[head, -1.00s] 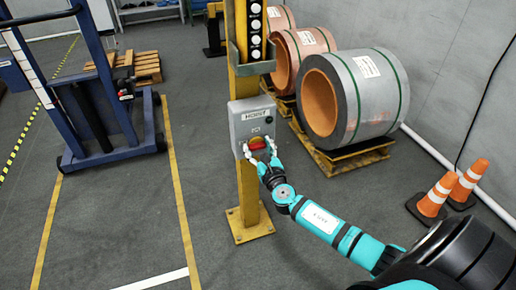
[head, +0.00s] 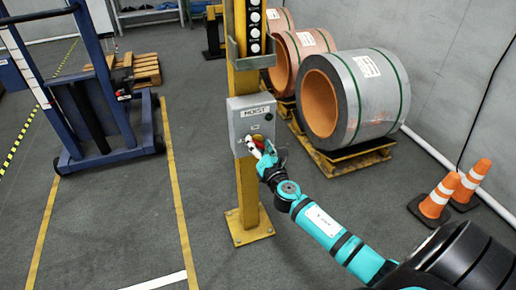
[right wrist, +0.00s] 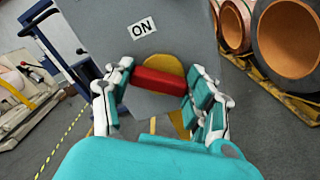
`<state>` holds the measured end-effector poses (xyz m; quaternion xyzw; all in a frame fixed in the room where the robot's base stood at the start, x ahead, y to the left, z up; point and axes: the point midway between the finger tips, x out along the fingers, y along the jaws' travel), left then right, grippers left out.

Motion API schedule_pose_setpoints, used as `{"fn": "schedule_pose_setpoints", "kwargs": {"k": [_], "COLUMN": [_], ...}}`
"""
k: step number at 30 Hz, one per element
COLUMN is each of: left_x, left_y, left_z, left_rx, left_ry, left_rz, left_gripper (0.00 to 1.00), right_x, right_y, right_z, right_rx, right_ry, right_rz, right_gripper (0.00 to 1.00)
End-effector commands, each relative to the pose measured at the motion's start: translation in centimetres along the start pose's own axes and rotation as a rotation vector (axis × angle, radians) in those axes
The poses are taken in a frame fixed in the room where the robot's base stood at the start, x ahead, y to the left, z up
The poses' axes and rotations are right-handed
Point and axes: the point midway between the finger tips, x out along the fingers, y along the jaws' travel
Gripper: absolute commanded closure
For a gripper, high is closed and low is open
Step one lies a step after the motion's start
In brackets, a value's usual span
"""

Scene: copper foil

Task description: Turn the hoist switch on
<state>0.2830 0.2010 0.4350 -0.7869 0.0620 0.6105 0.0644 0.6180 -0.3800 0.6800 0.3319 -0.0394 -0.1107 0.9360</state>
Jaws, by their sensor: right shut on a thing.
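The hoist switch is a grey box (head: 240,126) marked HOIST on a yellow post (head: 247,188). In the right wrist view its red handle (right wrist: 160,86) sits on a yellow disc (right wrist: 175,65), below an ON label (right wrist: 143,28). The handle is tilted relative to the label. My right gripper (head: 257,148) is at the front of the box, with its fingers shut on the two ends of the red handle. In the head view the fingers hide most of the handle. My left gripper is not in view.
Large coils on wooden pallets, the nearest a grey-wrapped coil (head: 365,98), stand right of the post. Two orange cones (head: 438,196) are at the right. A blue lift frame (head: 108,130) stands at the left. The floor left of the post is clear.

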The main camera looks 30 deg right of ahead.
Motion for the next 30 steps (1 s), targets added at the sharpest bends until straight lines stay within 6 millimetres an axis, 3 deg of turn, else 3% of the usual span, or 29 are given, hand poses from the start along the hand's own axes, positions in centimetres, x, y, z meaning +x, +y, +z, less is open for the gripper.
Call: {"fn": "schedule_pose_setpoints", "kwargs": {"k": [15, 30], "left_x": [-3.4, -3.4], "left_y": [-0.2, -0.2], "left_z": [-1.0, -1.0], "left_rx": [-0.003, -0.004], "left_ry": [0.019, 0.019], "left_rz": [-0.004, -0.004], "left_gripper": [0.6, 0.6], "right_x": [-0.1, -0.1], "right_y": [-0.3, -0.5], "right_z": [0.0, 0.1], "right_rx": [0.494, 0.832], "right_ry": [0.0, 0.001], "right_rz": [-0.002, -0.002], "right_gripper": [0.76, 0.76]}}
